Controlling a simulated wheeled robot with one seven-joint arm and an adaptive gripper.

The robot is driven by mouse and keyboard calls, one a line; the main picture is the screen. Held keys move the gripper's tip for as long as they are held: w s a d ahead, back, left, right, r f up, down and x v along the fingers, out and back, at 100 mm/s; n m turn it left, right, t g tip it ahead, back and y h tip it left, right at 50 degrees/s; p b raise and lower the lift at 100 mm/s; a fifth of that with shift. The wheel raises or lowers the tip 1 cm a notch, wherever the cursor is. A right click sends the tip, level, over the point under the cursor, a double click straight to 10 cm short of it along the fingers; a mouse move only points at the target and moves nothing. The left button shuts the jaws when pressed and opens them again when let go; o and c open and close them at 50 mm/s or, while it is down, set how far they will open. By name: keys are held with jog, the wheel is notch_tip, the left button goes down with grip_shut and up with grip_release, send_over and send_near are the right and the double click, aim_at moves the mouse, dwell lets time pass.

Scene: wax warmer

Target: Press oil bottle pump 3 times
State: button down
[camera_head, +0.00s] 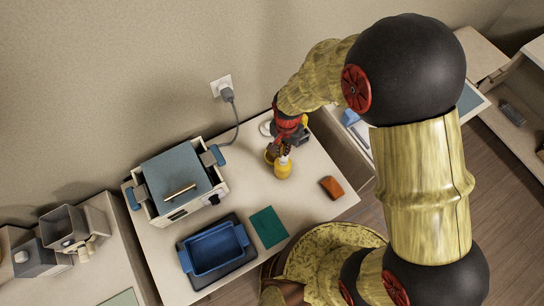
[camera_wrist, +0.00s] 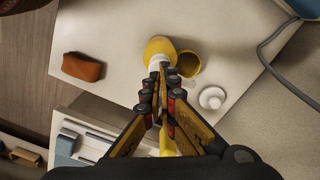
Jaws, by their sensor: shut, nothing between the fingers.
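The oil bottle (camera_head: 283,170) is yellow with a white pump top and stands upright on the pale table. It also shows in the wrist view (camera_wrist: 159,47), where its white neck part lies just beyond my fingertips. My gripper (camera_head: 279,150) is shut and empty, close beside or over the pump top. In the wrist view my fingertips (camera_wrist: 161,76) overlap the pump area and hide part of it. I cannot tell whether they touch the pump or how far down it is.
A yellow cup (camera_wrist: 189,65) stands right beside the bottle, and a white round piece (camera_wrist: 212,98) is near it. An orange block (camera_head: 331,187), a teal cloth (camera_head: 268,227), a blue tray (camera_head: 190,256) and the wax warmer (camera_head: 175,170) with its cord share the table.

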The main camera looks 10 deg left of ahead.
notch_tip(320, 180, up, 6)
jog(key=p, duration=0.3)
dwell(0.7)
jog(key=s+d+r+n+t+b, duration=0.2)
jog(key=s+d+b, duration=0.4)
jog(key=d+b, duration=0.4)
jog(key=s+d+r+n+t+b, duration=0.2)
jog(key=s+d+b, duration=0.3)
jog(key=d+b, duration=0.5)
jog(key=t+b, duration=0.1)
jog(key=b, duration=0.6)
jog(key=shift+s+n+t+b, duration=0.3)
jog(key=shift+s, duration=0.1)
